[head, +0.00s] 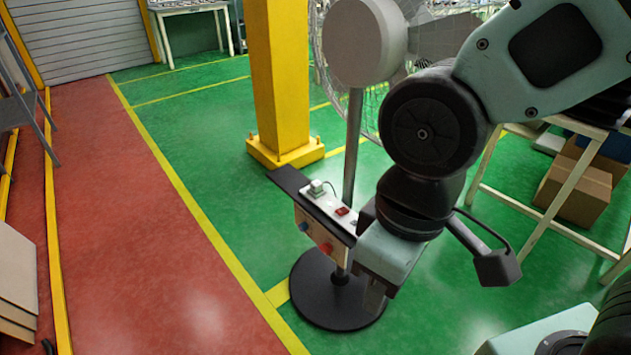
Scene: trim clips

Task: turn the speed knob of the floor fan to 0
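The floor fan has a round grey motor housing (366,42) at the top, a grey pole (352,145) and a round black base (325,298) on the green floor. In front of the pole is a control box (314,232) with a blue round part (303,227) and a red round part (326,248) on its front face. I cannot tell which is the speed knob or read any marks. My gripper (374,297) is just right of the box, above the base. Its fingers are small and partly hidden, so its opening is unclear.
A light strip with a red switch (341,211) and a small white block (317,187) lies atop the box, beside a black bar (288,179). A yellow column (278,80) stands behind. Cardboard boxes (573,190) sit under a table at right. The red walkway (150,220) is clear.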

